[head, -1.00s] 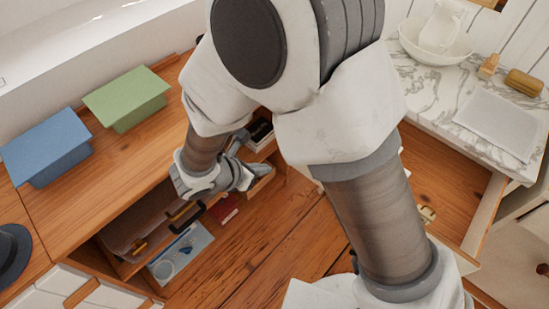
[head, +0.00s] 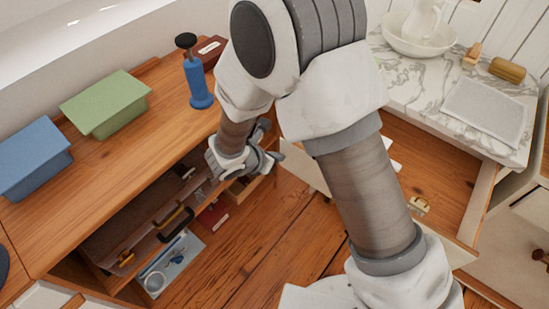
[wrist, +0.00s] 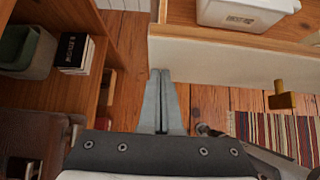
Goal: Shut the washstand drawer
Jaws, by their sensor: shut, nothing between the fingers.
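The washstand drawer (head: 478,205) is pulled out below the marble top (head: 400,75) at the right in the head view. Its wooden inside shows, with my arm hiding part of it. In the wrist view the drawer's cream front (wrist: 215,62) spans the upper right, with a brass knob (wrist: 282,96) on it. My gripper (wrist: 160,75) is shut and empty, its fingertips near the left part of that front. I cannot tell whether they touch it. In the head view my gripper (head: 276,160) is between the low shelf unit and the drawer.
A white box (wrist: 245,14) lies in the drawer. The wooden shelf unit (head: 130,165) on the left holds blue and green boxes on top and a case (head: 150,215) below. A striped rug (wrist: 270,132) lies on the floor. Bare floor (head: 285,220) separates the furniture.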

